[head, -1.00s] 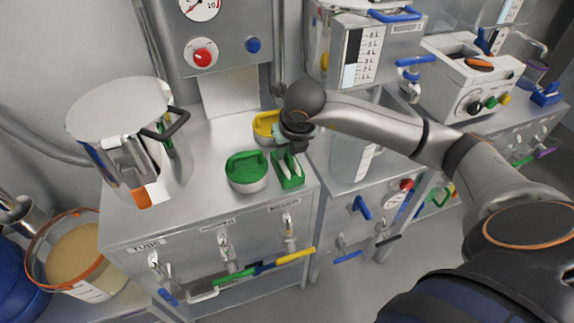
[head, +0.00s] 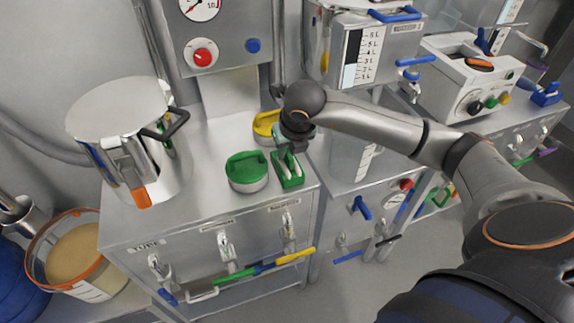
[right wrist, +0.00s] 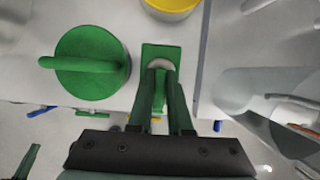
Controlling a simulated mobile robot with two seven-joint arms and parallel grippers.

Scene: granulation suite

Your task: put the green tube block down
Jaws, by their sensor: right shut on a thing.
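The green tube block (head: 290,183) is a small green rectangular piece at the front right of the steel cabinet top (head: 215,195). My right gripper (head: 288,162) comes down on it from above, its fingers shut on the block. In the right wrist view the block (right wrist: 172,52) shows beyond the fingers (right wrist: 162,95), with a pale round part near them. The fingers hide part of it. The block looks level and at or very close to the cabinet top; I cannot tell whether its underside touches. My left gripper is not in view.
A green-lidded round container (head: 247,172) stands close left of the block; a yellow-lidded one (head: 265,127) is behind. A large steel pot (head: 125,135) stands further left. The cabinet's right edge is close to the block, with a gap and a clear vessel (head: 350,155) beyond.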

